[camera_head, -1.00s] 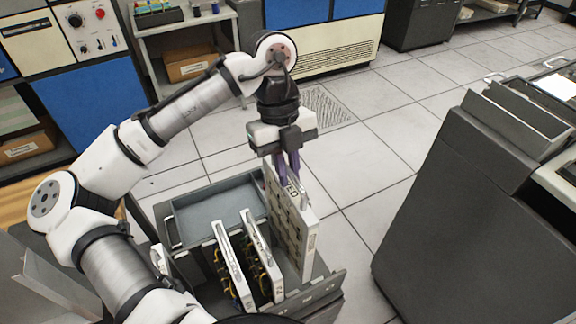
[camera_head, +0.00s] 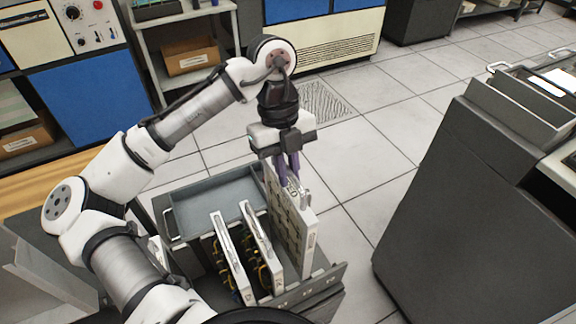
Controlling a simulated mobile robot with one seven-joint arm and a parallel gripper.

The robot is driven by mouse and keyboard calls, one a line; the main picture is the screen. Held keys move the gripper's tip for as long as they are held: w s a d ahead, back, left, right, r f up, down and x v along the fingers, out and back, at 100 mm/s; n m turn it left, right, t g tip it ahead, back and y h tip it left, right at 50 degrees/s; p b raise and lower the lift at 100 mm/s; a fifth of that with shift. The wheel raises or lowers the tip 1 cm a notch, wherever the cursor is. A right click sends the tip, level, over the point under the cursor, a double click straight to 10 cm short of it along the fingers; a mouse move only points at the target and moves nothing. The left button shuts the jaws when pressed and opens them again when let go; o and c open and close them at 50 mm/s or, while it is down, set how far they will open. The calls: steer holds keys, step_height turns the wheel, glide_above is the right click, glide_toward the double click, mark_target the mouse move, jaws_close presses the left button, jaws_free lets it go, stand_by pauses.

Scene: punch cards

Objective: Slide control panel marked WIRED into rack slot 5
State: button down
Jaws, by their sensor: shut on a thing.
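My gripper (camera_head: 286,170) points down with its purple fingers shut on the top of a control panel (camera_head: 290,222), whose partly hidden label ends in "ED". The panel stands upright, at the right of the other panels, over the grey rack (camera_head: 325,285). How far its lower edge sits in a slot is hidden. Two more white-edged panels with yellow wiring, the left one (camera_head: 233,262) and the middle one (camera_head: 264,248), stand in the rack to its left. Slot marks on the rack's front rail are too small to read.
A grey empty tray (camera_head: 215,205) lies behind the panels. A tall dark cabinet (camera_head: 465,200) stands to the right, with tiled floor between it and the rack. Blue and cream machines and a shelf with a cardboard box (camera_head: 190,57) stand behind.

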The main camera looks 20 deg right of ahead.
mark_target(288, 210)
steer(key=shift+f+b, duration=0.95)
steer(key=shift+f, duration=0.95)
steer(key=shift+f+b, duration=2.05)
steer(key=shift+f, duration=1.5)
steer(key=shift+f+b, duration=0.75)
steer(key=shift+f, duration=0.4)
steer(key=c, duration=1.5)
jaws_free()
steer(key=shift+o, duration=0.6)
